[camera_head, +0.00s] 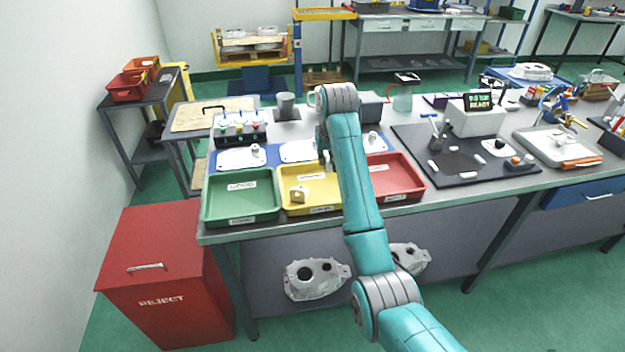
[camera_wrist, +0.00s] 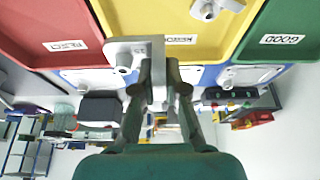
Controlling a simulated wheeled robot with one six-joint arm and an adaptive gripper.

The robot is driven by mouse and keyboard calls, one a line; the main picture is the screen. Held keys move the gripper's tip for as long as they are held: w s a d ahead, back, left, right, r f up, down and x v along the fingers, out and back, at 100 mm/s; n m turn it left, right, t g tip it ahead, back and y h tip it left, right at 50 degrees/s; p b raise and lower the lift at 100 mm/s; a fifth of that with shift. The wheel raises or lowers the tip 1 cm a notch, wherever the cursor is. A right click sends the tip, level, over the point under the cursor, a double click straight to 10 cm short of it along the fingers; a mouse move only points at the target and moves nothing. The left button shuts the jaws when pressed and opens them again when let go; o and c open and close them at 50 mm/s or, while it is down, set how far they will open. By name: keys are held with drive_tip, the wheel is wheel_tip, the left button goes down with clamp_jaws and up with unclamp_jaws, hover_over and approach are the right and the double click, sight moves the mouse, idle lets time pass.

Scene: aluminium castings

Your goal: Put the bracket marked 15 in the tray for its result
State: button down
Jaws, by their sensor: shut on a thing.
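My gripper (camera_wrist: 160,85) is shut on a pale aluminium bracket (camera_wrist: 130,50), which shows in the wrist view with a small dark mark, too small to read surely. In the head view my gripper (camera_head: 326,160) is above the back edge of the yellow tray, near the red tray; my arm partly hides this area. The green tray (camera_head: 240,218) is marked GOOD and looks empty. The yellow tray (camera_head: 325,203) in the middle holds another bracket (camera_head: 298,194). The red tray (camera_head: 405,180) is marked REJECT and its visible part is empty.
White plates (camera_head: 240,160) on blue mats lie behind the trays, some with a small metal part. A button box (camera_head: 240,134) and a grey cup (camera_head: 286,105) stand farther back. A dark mat (camera_head: 450,170) with fixtures is right. A red bin (camera_head: 155,275) stands left of the bench.

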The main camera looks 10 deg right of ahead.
drive_tip(key=shift+w+f, duration=0.2)
drive_tip(key=shift+f, duration=4.75)
drive_tip(key=c, duration=1.2)
unclamp_jaws()
drive_tip(key=shift+f, duration=0.1)
drive_tip(key=v, duration=1.2)
drive_tip(key=shift+s, duration=0.15)
